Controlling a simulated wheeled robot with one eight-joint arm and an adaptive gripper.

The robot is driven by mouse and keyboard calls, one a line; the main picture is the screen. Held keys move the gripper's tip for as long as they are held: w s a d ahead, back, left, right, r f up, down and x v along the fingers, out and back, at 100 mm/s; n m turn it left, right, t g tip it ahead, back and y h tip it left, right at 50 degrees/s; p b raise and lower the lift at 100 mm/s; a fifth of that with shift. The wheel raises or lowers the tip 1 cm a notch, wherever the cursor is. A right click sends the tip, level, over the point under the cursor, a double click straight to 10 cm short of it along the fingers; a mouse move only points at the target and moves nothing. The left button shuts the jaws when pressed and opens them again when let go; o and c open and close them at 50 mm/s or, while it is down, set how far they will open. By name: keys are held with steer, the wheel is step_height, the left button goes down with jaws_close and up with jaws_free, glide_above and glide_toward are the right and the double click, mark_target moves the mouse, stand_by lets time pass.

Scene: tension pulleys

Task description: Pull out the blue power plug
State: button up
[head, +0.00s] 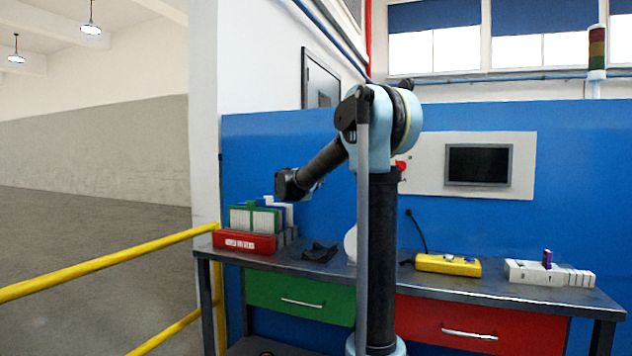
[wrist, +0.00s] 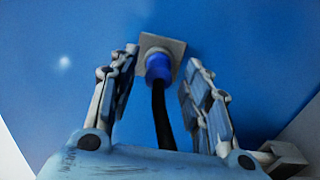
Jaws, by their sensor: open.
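The blue power plug (wrist: 158,67) sits in a grey square socket plate (wrist: 172,47) on the blue wall in the wrist view. Its black cable (wrist: 160,115) runs down from it between the fingers. My gripper (wrist: 163,56) is open, with one finger on each side of the plug. A gap shows on both sides, and the right finger is farther down than the left. In the head view I cannot make out the plug; my bent arm reaches left, and its end (head: 292,184) is over the back left of the workbench.
The workbench (head: 350,268) holds a red box (head: 244,242) with upright boards, a dark object (head: 320,252), a yellow power strip (head: 447,264) and a white holder (head: 535,273). A black cable hangs on the wall. A yellow railing (head: 110,262) stands left.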

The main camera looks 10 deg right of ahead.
steer(key=shift+w+d, duration=0.35)
steer(key=shift+w, duration=0.3)
stand_by(0.9)
jaws_close()
steer(key=shift+s+a, duration=0.15)
steer(key=shift+s, duration=0.05)
steer(key=shift+v, duration=2.75)
